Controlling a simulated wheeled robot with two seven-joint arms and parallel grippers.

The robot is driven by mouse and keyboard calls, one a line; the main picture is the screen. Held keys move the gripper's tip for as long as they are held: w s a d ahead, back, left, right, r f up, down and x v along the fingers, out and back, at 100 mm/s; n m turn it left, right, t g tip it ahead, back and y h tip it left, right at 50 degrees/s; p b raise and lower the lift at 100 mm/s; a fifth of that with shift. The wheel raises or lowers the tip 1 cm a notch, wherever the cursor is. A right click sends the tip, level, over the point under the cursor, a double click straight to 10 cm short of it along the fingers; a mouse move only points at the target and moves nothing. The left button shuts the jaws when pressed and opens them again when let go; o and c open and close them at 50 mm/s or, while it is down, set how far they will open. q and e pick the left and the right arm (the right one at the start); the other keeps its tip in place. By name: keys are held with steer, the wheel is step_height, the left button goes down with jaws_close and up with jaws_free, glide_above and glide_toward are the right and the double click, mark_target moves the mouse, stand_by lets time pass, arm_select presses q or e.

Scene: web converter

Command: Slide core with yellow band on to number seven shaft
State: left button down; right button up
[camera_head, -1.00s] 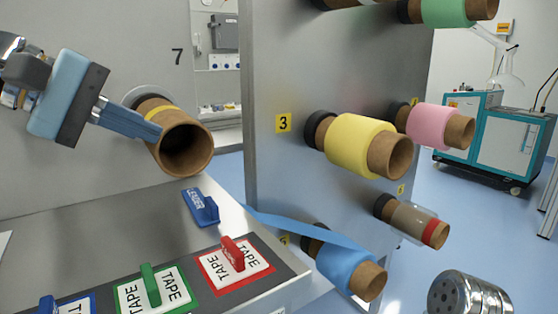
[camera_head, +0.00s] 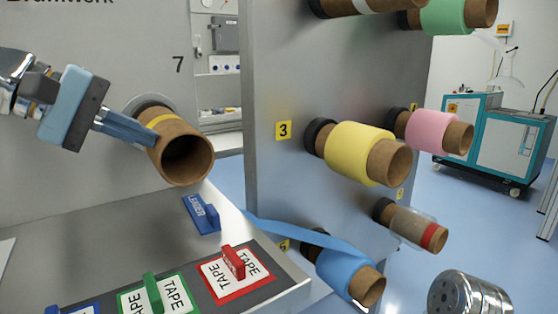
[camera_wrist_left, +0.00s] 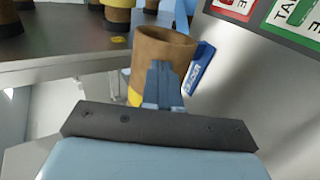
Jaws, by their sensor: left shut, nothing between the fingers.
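The brown core with the yellow band (camera_head: 186,142) sits at the wall below the printed number 7 (camera_head: 178,64), its banded end toward a round grey flange (camera_head: 150,103). The shaft itself is hidden by the core. My left gripper (camera_head: 150,138) is shut and empty, its blue fingers at the left side of the core, overlapping it in view. In the left wrist view the fingers (camera_wrist_left: 162,88) stand in front of the core (camera_wrist_left: 158,46); contact is unclear. My right gripper (camera_head: 470,298) is only a metal part at the lower right, its fingers not visible.
A panel (camera_head: 290,80) at the right carries several cores with coloured rolls, including a yellow roll (camera_head: 358,152) beside number 3. A blue-handled leader block (camera_head: 203,213) and tape blocks with red (camera_head: 235,265) and green (camera_head: 155,295) handles lie on the shelf below.

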arm_select(q)
steer(key=shift+w, duration=0.15)
steer(key=shift+w+a, duration=0.35)
steer(key=shift+w, duration=0.2)
steer(key=shift+w+a, duration=0.3)
steer(key=shift+w, duration=0.2)
steer(key=shift+w+f, duration=0.1)
steer(key=shift+f, duration=0.1)
stand_by(0.3)
steer(key=v, duration=0.7)
steer(key=shift+s, duration=0.4)
